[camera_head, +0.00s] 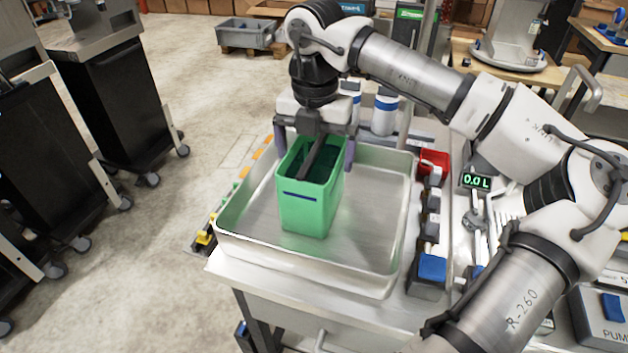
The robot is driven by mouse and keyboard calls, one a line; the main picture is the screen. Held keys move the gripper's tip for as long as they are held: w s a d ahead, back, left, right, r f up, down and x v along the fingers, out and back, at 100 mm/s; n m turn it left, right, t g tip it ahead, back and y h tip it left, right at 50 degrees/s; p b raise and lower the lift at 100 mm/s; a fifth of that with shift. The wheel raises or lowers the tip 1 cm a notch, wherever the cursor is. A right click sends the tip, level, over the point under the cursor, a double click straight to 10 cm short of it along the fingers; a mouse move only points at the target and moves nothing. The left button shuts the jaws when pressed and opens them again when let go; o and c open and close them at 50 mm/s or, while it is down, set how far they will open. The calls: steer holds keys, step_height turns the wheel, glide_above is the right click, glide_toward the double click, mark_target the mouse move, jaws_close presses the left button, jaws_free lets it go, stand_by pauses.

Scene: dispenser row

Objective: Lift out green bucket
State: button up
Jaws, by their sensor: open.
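The green bucket (309,200) stands upright in a shallow metal tray (262,253), a little above the tray's middle in the head view. A dark bar, possibly its handle, crosses the bucket's open top. My gripper (314,152) is directly over the bucket and open. One purple-grey finger shows at the left of the bucket's rim and the other at the right. Whether the fingers touch the bucket cannot be told. The bucket's inside is dark, and its far side is partly hidden by my gripper.
A red container (434,162) and a row of blocks, one with a blue top (432,267), line the tray's right side. A display (476,182) reads 0.0 L. White-and-blue bottles (385,112) stand behind the tray. Black carts (107,85) stand left, across open floor.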

steer(key=shift+a+f+p, duration=0.1)
steer(key=shift+f+p, duration=0.25)
steer(key=shift+f, duration=1.4)
steer(key=shift+w+r, duration=0.1)
steer(key=c, duration=1.9)
